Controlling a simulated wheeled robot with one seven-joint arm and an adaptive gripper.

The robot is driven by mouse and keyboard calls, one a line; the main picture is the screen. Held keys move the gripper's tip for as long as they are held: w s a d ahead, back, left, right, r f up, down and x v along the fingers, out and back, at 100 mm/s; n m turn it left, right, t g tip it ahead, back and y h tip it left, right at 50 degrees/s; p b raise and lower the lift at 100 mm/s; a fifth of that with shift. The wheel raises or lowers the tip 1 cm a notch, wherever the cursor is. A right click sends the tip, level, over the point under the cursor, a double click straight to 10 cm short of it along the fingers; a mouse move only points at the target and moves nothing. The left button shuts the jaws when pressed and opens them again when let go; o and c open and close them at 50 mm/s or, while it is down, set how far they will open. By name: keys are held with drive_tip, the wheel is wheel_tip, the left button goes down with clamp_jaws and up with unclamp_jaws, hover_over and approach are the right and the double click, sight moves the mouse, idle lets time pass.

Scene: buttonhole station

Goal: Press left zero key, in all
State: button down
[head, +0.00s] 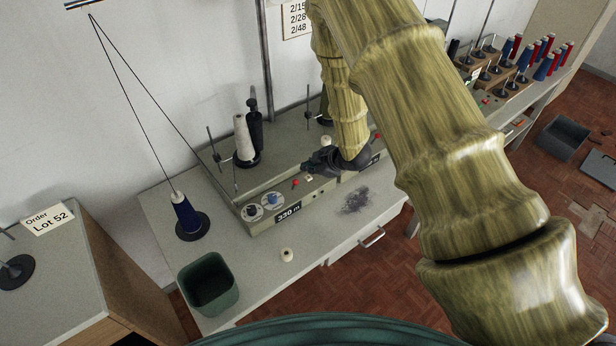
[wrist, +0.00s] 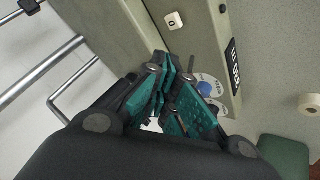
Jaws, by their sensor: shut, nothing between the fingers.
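A small white key marked 0 (wrist: 174,20) sits on the grey-green winder unit at the top of the wrist view. A small pale key (head: 309,178) shows on the left part of the unit in the head view, beside a red knob (head: 295,183); it appears to be the same key. My gripper (head: 322,160) is over the unit, just behind and right of that key. In the wrist view my gripper's teal fingers (wrist: 168,80) are shut and empty, with the key beyond their tips. I cannot tell the gap to the key's top.
A blue thread cone (head: 186,215), a green bin (head: 208,284) and a small pale spool (head: 287,255) stand on the table. White and black cones (head: 244,138) stand behind. My arm hides the unit's right part.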

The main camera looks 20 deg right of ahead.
sight(307, 179)
drive_tip(key=w+r+n, duration=0.1)
drive_tip(key=w+r, duration=0.1)
drive_tip(key=w+r+n, duration=0.1)
drive_tip(key=r, duration=0.1)
drive_tip(key=shift+w+a+y, duration=0.1)
drive_tip(key=shift+w+y, duration=0.2)
drive_tip(key=shift+w, duration=0.1)
drive_tip(key=shift+f, duration=0.2)
drive_tip(key=shift+f+b, duration=2.65)
drive_tip(key=shift+f, duration=1.65)
drive_tip(key=shift+f, duration=0.15)
drive_tip(key=shift+f+b, duration=0.25)
drive_tip(key=shift+b, duration=0.05)
drive_tip(key=shift+f+b, duration=0.35)
drive_tip(key=shift+f, duration=0.15)
drive_tip(key=shift+r, duration=0.15)
drive_tip(key=shift+r+p, duration=0.55)
drive_tip(key=shift+r, duration=0.25)
